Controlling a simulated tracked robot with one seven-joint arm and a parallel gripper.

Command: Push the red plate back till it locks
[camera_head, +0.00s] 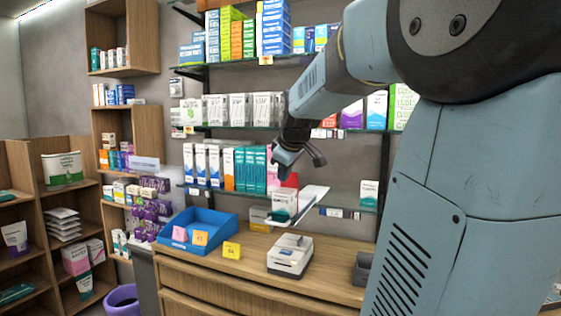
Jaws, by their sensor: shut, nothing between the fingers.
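The red plate (290,181) shows as a small red-pink patch on the lower glass shelf, just below and behind my gripper; most of it is hidden. A white and green box (284,204) stands just in front of it, beside a pale slanted tray or strip (312,198) that juts out from the shelf. My gripper (285,168) is shut and empty, pointing down over the red plate. I cannot tell whether it touches the plate.
The wooden counter (225,272) below holds a blue bin (192,232), a yellow box (231,250), a white device (290,256) and a dark grey holder (362,268). Rows of boxes (230,168) fill the shelf left of my gripper. My arm covers the right side.

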